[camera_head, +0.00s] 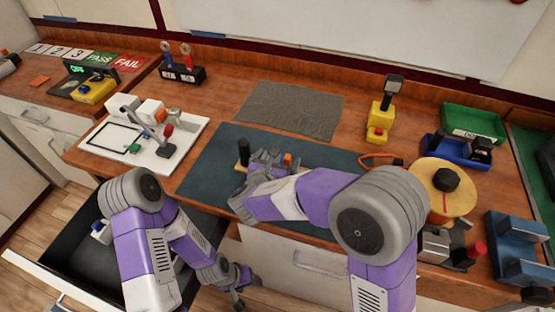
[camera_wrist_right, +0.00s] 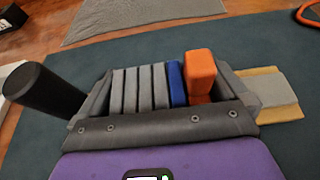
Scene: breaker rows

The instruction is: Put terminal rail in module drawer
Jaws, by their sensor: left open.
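The terminal rail has a row of grey, blue and orange modules (camera_head: 288,160) on a pale yellow base, lying on the dark mat. The right wrist view shows the modules (camera_wrist_right: 160,88) and a black upright post (camera_wrist_right: 42,90) at the left. My right gripper (camera_head: 265,160) is low over the rail, with spread fingers on both sides of the module row; whether they press on it I cannot tell. The module drawer (camera_head: 60,240) is pulled out at the lower left, its dark inside partly hidden by my left arm. My left gripper (camera_head: 243,285) is open and empty below the table edge.
A white board with a fixture (camera_head: 148,140) stands left of the dark mat (camera_head: 215,165). A grey mat (camera_head: 292,108) lies behind. A yellow device (camera_head: 380,118), a green tray (camera_head: 472,122) and a round orange-topped item (camera_head: 440,190) stand at the right.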

